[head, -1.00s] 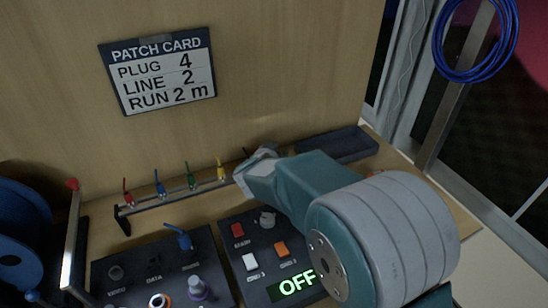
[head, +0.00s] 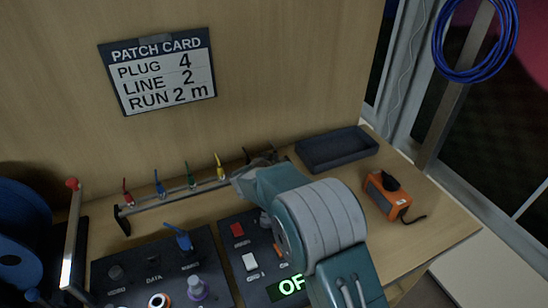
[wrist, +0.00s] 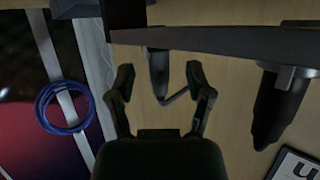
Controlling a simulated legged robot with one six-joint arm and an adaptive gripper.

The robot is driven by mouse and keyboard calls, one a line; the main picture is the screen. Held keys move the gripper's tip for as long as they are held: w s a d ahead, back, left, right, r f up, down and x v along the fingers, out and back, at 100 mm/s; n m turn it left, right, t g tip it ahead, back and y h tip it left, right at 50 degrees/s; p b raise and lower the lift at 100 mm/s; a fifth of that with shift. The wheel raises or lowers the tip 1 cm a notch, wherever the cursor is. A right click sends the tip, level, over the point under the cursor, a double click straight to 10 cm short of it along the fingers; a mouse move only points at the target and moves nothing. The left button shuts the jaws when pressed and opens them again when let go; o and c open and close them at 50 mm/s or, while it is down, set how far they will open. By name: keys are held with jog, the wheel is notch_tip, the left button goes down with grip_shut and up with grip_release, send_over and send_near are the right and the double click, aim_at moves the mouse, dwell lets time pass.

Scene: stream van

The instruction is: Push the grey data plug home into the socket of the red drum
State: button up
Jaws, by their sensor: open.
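My gripper (wrist: 160,85) is open, its two dark fingers apart around or just short of a dark plug (wrist: 158,72) on the rack; no contact is clear. That plug may be the grey data plug, but its colour is too dark to tell. A second, larger dark plug (wrist: 275,105) hangs to the right in the wrist view. In the head view my gripper (head: 262,158) is at the right end of the plug rack (head: 190,192), past the yellow plug (head: 221,167). I see no red drum or its socket; a blue drum (head: 20,235) stands at the left edge.
Red, blue and green plugs stand along the rack. Switch panels (head: 217,227) lie in front, with my arm over the right one. An empty dark tray (head: 338,150) and an orange device (head: 386,194) sit to the right. A patch card (head: 158,72) hangs on the back wall.

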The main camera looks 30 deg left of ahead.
jog(key=shift+x, duration=0.9)
jog(key=shift+r, duration=0.1)
grip_shut()
